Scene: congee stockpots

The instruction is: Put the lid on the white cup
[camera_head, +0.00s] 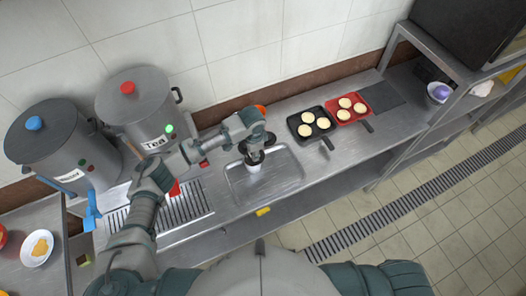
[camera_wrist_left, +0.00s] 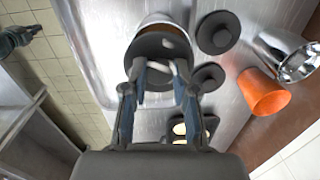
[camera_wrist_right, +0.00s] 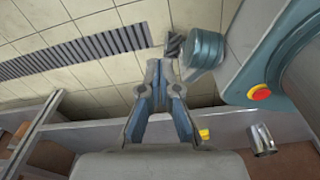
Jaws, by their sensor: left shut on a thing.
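The white cup (camera_head: 253,168) stands in the shallow metal tray (camera_head: 281,190) on the counter. My left gripper (camera_head: 254,152) is directly above it. In the left wrist view, my left gripper (camera_wrist_left: 160,70) is shut on the dark round lid (camera_wrist_left: 150,45). The lid overlaps most of the cup's mouth in that view, and a pale part of the cup (camera_wrist_left: 158,19) shows beyond its edge. I cannot tell whether the lid touches the rim. My right gripper (camera_wrist_right: 163,68) shows only in its wrist view, fingertips close together and empty, over the floor side.
Two more dark lids (camera_wrist_left: 218,32) (camera_wrist_left: 208,77), an orange cup (camera_wrist_left: 263,92) and a metal cup (camera_wrist_left: 290,60) stand close by. Two pans, black (camera_head: 299,132) and red (camera_head: 345,119), sit to the right. Large stockpots (camera_head: 135,110) (camera_head: 60,150) stand left. The counter's front right is clear.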

